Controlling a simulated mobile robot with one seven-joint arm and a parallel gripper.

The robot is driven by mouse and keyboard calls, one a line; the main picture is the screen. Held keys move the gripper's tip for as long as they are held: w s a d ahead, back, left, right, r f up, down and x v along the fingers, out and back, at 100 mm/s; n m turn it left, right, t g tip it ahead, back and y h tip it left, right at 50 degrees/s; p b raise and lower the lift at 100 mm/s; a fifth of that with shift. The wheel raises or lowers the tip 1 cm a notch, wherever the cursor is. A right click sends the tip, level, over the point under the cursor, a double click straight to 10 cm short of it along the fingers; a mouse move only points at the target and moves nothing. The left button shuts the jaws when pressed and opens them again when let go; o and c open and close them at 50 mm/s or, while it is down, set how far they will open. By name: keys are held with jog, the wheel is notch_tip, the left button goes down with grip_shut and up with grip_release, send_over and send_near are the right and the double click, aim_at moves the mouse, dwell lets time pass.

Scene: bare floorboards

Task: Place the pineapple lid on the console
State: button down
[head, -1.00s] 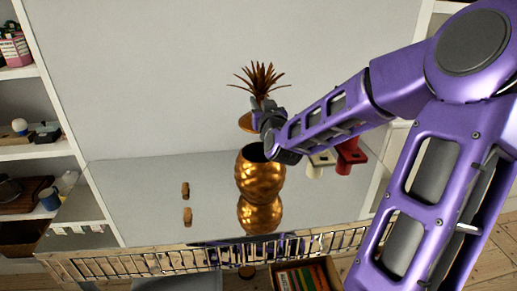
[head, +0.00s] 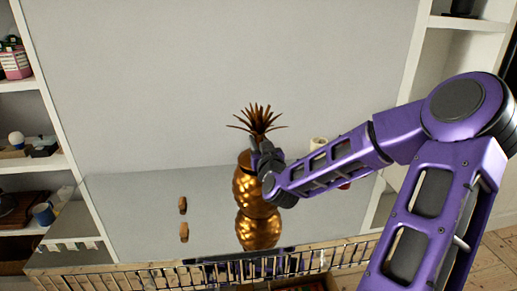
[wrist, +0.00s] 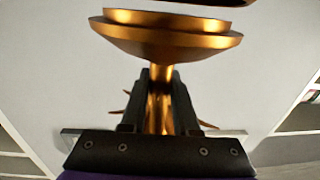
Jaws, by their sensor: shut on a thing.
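The pineapple lid has dark, spiky leaves (head: 257,120) and a gold disc below them. My gripper (head: 266,158) is shut on the lid's stem. In the wrist view my gripper (wrist: 160,100) holds the stem between its fingers, and the stepped gold underside (wrist: 165,38) faces up in the picture. The gold pineapple jar (head: 250,190) stands upright on the glossy console (head: 130,195), with its reflection below it. The lid is right at the jar's top; whether they touch I cannot tell. A gold edge (wrist: 200,2) shows at the top of the wrist view.
A small brown object (head: 183,205) stands left of the jar, with its reflection below. A pale object (head: 318,143) and a red one (head: 345,186) are partly hidden behind my arm. Shelves stand at both sides. A railing (head: 200,275) runs along the front.

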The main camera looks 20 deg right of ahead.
jog(key=shift+f, duration=0.75)
jog(key=shift+f+b, duration=0.3)
jog(key=c, duration=0.7)
grip_release()
jog(key=shift+r, duration=0.1)
jog(key=shift+o, duration=0.2)
